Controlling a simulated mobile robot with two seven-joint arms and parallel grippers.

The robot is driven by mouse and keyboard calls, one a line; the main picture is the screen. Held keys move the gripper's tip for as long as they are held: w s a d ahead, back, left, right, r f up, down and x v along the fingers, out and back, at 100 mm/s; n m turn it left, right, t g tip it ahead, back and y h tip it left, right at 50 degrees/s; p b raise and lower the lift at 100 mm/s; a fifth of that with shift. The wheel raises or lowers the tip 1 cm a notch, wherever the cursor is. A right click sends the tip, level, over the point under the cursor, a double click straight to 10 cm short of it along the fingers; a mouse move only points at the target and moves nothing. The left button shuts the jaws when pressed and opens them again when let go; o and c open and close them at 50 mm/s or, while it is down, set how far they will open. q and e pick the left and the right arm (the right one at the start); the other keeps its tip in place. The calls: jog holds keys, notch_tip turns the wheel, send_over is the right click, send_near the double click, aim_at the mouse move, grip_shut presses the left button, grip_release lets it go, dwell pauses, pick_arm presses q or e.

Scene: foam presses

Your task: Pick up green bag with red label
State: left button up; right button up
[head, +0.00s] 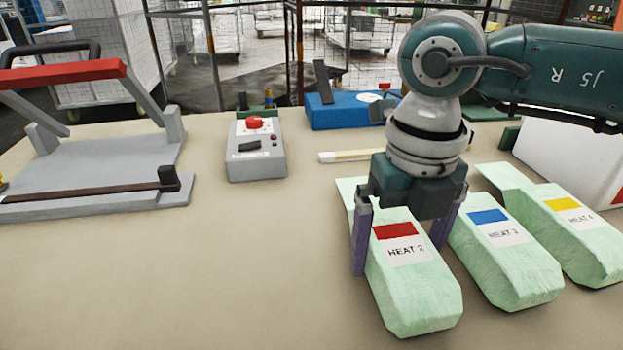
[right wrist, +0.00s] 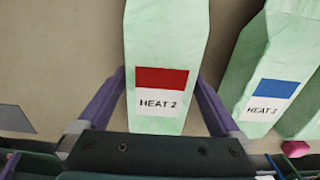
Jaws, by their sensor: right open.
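The green bag with the red label (head: 409,285) lies on the table, its label reading HEAT 2. It also shows in the right wrist view (right wrist: 166,45), running between my fingers. My right gripper (head: 405,258) is open, with one purple finger on each side of this bag. In the right wrist view its fingers (right wrist: 163,98) stand beside the bag's sides near the label; I cannot tell whether they touch it. The bag's far end is partly hidden by the gripper in the head view. My left gripper is not in view.
A blue-label bag (head: 505,265) lies close to the right, and a yellow-label bag (head: 583,240) beyond it. A grey control box (head: 255,160) and a press with a red handle (head: 90,170) stand left. The table's front left (head: 160,280) is clear.

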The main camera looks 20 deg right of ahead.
jog(key=shift+c, duration=0.4)
jog(key=c, duration=1)
jog(key=shift+r, duration=0.1)
